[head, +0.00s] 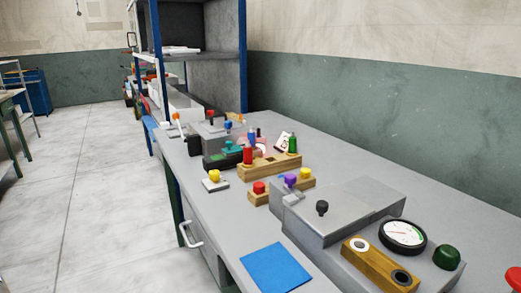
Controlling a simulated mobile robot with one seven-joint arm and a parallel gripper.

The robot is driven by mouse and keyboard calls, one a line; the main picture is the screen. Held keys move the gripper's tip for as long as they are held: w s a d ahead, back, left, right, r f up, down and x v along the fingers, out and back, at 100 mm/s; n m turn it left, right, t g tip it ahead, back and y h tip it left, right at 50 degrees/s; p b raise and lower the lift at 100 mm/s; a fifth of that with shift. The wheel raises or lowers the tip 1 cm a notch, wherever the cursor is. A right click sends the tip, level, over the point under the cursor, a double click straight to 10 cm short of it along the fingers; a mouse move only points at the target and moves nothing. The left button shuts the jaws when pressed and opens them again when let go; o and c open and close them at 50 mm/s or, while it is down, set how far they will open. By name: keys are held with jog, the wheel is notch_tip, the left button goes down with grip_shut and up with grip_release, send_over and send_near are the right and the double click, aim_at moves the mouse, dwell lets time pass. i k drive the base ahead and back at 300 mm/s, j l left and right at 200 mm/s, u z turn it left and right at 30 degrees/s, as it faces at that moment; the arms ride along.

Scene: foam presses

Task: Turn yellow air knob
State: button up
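Two yellow knobs show in the head view, and I cannot tell which is the air knob. One yellow knob (215,175) sits on a small pale base near the bench's left edge. Another yellow knob (304,174) stands farther right, beside a purple knob (290,180) and behind the grey metal housing. A red knob (259,187) sits on the wooden block (262,198) to their left. My gripper is not in view, and nothing is seen touching either yellow knob.
The grey bench (216,216) carries a grey housing (350,205), a pressure gauge (403,234), a green knob (446,257) and a blue mat (275,269). Coloured fittings crowd its far end. A drawer handle (190,236) juts from the front. Open floor (100,190) lies left.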

aim_at(214, 176)
jog(key=k, duration=0.6)
jog(key=i+j+u, duration=0.1)
jog(key=u, duration=0.75)
jog(key=i+l, duration=0.15)
jog(key=i, duration=0.45)
jog(key=i+l, duration=0.2)
jog(key=i, duration=0.35)
